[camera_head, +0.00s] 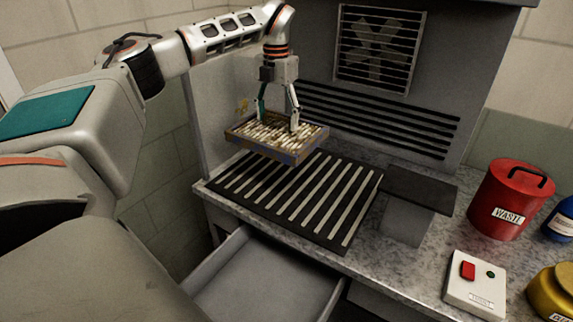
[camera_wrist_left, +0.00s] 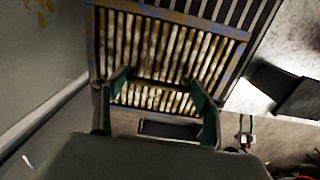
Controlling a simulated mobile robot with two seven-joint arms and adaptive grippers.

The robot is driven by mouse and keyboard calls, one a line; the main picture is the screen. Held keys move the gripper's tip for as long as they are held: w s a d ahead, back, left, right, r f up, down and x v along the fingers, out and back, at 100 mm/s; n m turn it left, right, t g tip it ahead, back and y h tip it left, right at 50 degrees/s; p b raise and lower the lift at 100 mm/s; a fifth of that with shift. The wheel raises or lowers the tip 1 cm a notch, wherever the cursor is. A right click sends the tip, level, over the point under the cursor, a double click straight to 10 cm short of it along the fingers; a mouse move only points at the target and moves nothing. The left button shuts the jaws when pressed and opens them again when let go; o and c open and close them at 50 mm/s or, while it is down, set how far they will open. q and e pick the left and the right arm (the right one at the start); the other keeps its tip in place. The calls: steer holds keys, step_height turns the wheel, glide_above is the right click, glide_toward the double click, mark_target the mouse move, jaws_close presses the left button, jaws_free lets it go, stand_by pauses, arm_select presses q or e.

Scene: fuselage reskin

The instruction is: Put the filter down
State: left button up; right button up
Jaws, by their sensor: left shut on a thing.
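The filter (camera_head: 276,137) is a flat framed panel with pale, brown-stained pleats and a blue-marked rim. My left gripper (camera_head: 277,127) is shut on it from above and holds it roughly level, over the far left part of the black slatted rack (camera_head: 345,215) on the counter. I cannot tell for certain whether a gap remains between filter and rack. In the left wrist view the filter (camera_wrist_left: 165,50) fills the upper middle, with the green-padded fingers (camera_wrist_left: 160,92) at its middle. My right gripper is not in view.
An open grey drawer (camera_head: 265,275) juts out below the counter. A red waste can (camera_head: 507,200), a white switch box (camera_head: 475,284) and a yellow container (camera_head: 553,293) stand at the right. A grey hood with a fan grille (camera_head: 380,48) rises behind.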

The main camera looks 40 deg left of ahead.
mark_target(278, 129)
arm_select(q)
step_height(278, 129, down, 15)
stand_by(0.5)
steer(key=shift+f, duration=0.1)
steer(key=o, duration=1.8)
steer(key=shift+o, duration=0.2)
step_height(278, 129, up, 12)
steer(key=shift+r, duration=0.1)
